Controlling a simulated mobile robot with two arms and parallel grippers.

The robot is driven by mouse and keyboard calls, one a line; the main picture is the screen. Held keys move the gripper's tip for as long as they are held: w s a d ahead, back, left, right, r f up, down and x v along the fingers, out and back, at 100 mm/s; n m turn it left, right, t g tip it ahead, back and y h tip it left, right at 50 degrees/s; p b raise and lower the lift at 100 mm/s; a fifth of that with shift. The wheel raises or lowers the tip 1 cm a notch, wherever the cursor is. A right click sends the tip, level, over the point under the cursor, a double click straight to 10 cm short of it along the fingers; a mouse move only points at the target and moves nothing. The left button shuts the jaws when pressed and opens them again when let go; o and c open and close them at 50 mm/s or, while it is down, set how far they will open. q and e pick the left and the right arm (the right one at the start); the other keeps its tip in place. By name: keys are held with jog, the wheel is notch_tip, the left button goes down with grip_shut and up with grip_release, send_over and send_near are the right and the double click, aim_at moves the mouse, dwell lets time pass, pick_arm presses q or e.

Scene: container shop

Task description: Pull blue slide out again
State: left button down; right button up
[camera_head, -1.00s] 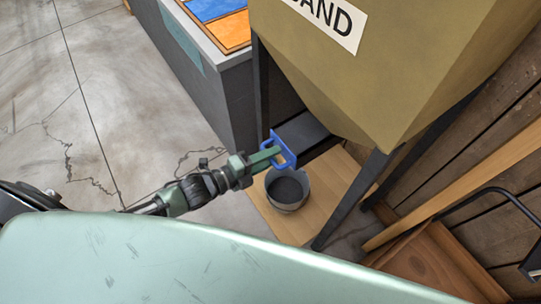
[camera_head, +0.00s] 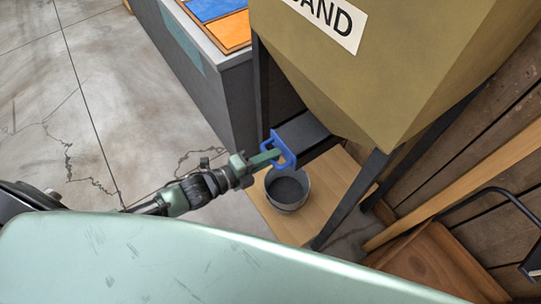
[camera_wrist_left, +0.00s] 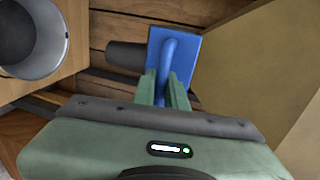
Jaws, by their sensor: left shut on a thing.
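The blue slide handle (camera_head: 283,149) sits at the end of a dark slide plate (camera_head: 302,131) under the sand hopper (camera_head: 400,70). My left gripper (camera_head: 274,155) is shut on the blue handle. In the left wrist view, the green fingers (camera_wrist_left: 164,88) close around the blue bar (camera_wrist_left: 170,60), with the blue plate behind it. The dark slide shows partly behind the plate in that view. My right gripper is not in view.
A grey bucket (camera_head: 287,188) with dark contents stands on a wooden board (camera_head: 262,207) below the slide. Dark hopper legs (camera_head: 352,200) stand close by. A grey counter (camera_head: 205,85) is at the back left. Open concrete floor lies at left.

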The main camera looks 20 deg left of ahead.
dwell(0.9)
pick_arm(q)
jog(key=f+p+v, duration=0.1)
jog(key=p+v, duration=0.1)
jog(key=v, duration=0.5)
jog(key=shift+s+f, duration=0.2)
jog(key=shift+f, duration=0.15)
jog(key=shift+a, duration=0.2)
jog(key=c, duration=1.5)
grip_release()
jog(key=shift+s, duration=0.1)
jog(key=v, duration=0.8)
